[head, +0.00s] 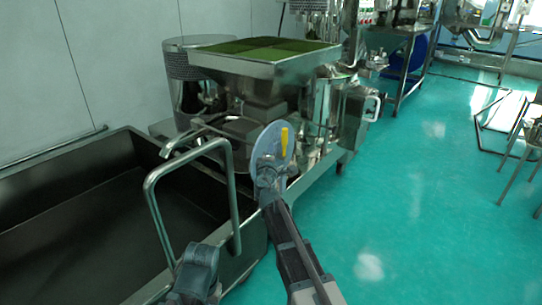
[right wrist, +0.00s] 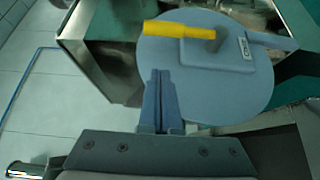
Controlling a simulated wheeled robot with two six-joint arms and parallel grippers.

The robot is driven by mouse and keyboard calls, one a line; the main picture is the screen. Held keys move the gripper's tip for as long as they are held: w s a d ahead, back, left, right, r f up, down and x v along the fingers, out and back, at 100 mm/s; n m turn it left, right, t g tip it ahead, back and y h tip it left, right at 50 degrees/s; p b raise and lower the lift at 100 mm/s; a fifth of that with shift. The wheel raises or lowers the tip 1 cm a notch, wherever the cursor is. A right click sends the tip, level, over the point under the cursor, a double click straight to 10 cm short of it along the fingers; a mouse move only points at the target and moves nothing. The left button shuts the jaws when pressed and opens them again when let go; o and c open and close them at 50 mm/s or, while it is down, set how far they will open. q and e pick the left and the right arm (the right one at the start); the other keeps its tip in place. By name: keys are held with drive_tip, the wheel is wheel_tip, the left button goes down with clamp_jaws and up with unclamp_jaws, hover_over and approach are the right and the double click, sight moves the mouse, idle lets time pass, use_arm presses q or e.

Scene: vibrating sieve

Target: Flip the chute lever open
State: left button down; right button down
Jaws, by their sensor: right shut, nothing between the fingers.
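The chute lever has a yellow handle (head: 284,142) on a round grey-blue disc (head: 266,145) at the front of the sieve machine. In the right wrist view the yellow handle (right wrist: 178,30) lies across the upper part of the disc (right wrist: 225,90), beside a small label. My right gripper (head: 266,165) is in front of the disc's lower part. In the right wrist view its fingers (right wrist: 158,80) are together and empty, just below the yellow handle; I cannot tell whether they touch the disc. In the head view only part of my left arm shows at the bottom, and its fingertips are not visible.
A long dark metal trough (head: 90,205) with a bent tube handle (head: 150,185) stands on the left. The sieve machine's green-topped hopper (head: 265,68) is above and behind the disc. Open green floor (head: 420,200) lies to the right.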

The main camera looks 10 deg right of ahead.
drive_tip(key=w+d, duration=0.4)
drive_tip(key=w, duration=0.1)
drive_tip(key=shift+w+d, duration=0.15)
drive_tip(key=shift+d, duration=0.25)
